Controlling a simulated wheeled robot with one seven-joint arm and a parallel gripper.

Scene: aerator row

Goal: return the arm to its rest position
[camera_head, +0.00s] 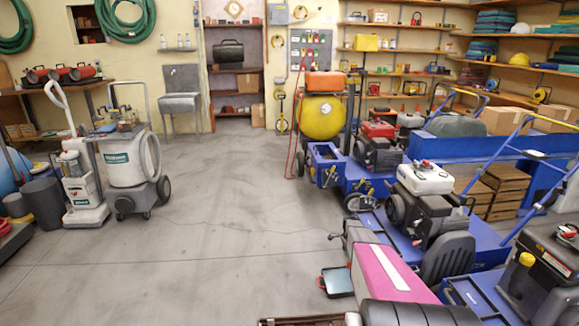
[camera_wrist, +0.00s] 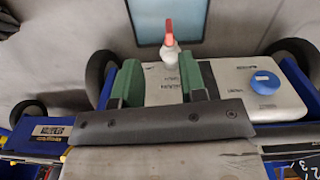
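My gripper (camera_wrist: 161,78) shows in the wrist view, its two green-padded fingers apart in front of a dark bar. Nothing is clearly held between them. A pale tank (camera_wrist: 235,85) with a blue cap (camera_wrist: 265,83) lies behind and beyond the fingers. A white piece with a red tip (camera_wrist: 169,40) stands just past the fingertips; I cannot tell the distance to it. I cannot make out my gripper in the head view.
Blue wheeled machines crowd the right of the head view, one with a white tank (camera_head: 425,178). A magenta cover (camera_head: 390,272) and a small tray (camera_head: 337,282) are low centre. White wheeled units (camera_head: 130,160) stand left. Shelves line the back. The middle floor (camera_head: 220,220) is clear.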

